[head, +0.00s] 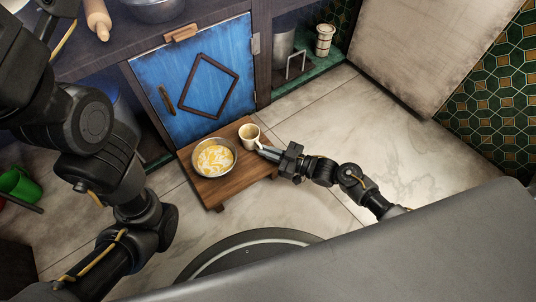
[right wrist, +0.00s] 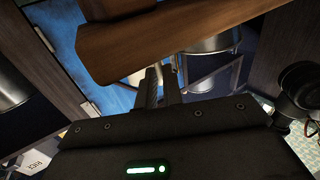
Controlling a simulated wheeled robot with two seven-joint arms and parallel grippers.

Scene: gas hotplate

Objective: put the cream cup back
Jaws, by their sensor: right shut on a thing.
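The cream cup (head: 249,135) is upright at the back right of a low wooden stand (head: 218,192), in front of the blue door. I cannot tell whether its base touches the stand. My right gripper (head: 264,151) reaches in from the right, with its fingers shut at the cup's near right side. In the right wrist view the fingers (right wrist: 160,85) are close together, their tips near a brown wooden piece; the cup does not show there. My left arm fills the left side of the head view; its gripper is out of view.
A metal bowl (head: 214,158) with white and yellow contents stands left of the cup. The blue cabinet door (head: 196,84) is right behind. A patterned cream container (head: 324,40) stands on the green ledge at the back. Floor to the right is clear.

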